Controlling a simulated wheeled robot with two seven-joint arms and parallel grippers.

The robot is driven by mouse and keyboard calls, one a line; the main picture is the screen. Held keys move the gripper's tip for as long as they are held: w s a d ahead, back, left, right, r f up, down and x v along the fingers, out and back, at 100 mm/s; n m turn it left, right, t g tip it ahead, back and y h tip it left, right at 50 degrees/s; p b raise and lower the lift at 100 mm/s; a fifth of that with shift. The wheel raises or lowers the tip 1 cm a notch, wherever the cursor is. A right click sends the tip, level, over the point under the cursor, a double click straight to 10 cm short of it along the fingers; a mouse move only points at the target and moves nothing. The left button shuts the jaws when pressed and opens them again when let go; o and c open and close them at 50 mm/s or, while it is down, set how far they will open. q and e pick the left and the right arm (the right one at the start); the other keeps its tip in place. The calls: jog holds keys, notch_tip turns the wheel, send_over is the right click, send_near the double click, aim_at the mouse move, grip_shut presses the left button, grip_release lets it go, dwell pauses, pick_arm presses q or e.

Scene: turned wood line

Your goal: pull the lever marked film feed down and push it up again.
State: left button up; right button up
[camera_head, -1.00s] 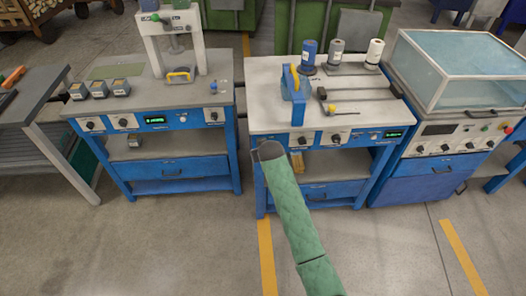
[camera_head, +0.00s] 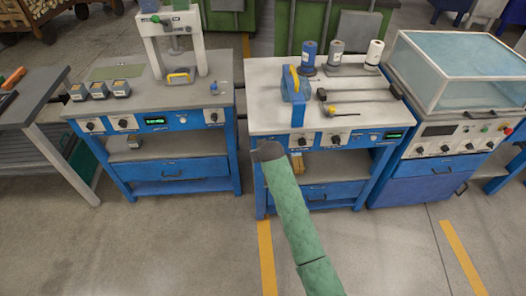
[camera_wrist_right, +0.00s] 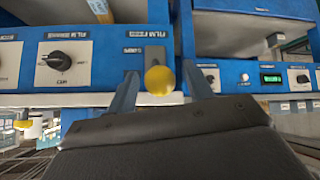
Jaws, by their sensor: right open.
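The lever marked film feed shows its round yellow knob (camera_wrist_right: 159,80) in the right wrist view, in front of a grey plate on the blue and white panel. Its label (camera_wrist_right: 147,31) appears upside down there. My right gripper (camera_wrist_right: 160,72) is open, with one finger on each side of the knob; the fingers look apart from it. In the head view my right arm's dark wrist end (camera_head: 268,151) is at the front left of the middle bench (camera_head: 268,118), and it hides the lever and the fingers. My left gripper is not in view.
A rotary knob (camera_wrist_right: 60,62) and its label sit beside the lever on the panel. The bench top holds a blue tape dispenser (camera_head: 293,85) and several spools. A blue bench with a press (camera_head: 150,37) stands left, and a machine with a clear cover (camera_head: 463,70) right.

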jog(key=shift+s+r, duration=0.2)
jog(key=shift+s, duration=0.15)
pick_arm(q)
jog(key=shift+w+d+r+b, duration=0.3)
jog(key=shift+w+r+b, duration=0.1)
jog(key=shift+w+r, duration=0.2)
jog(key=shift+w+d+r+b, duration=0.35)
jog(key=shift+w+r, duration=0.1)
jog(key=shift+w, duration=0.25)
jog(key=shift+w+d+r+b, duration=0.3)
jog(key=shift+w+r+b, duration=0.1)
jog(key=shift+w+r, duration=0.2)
pick_arm(e)
jog(key=a+v, duration=0.1)
jog(key=v, duration=0.5)
jog(key=shift+s+d+r, duration=0.15)
jog(key=shift+d+r, duration=0.2)
jog(key=shift+d, duration=0.2)
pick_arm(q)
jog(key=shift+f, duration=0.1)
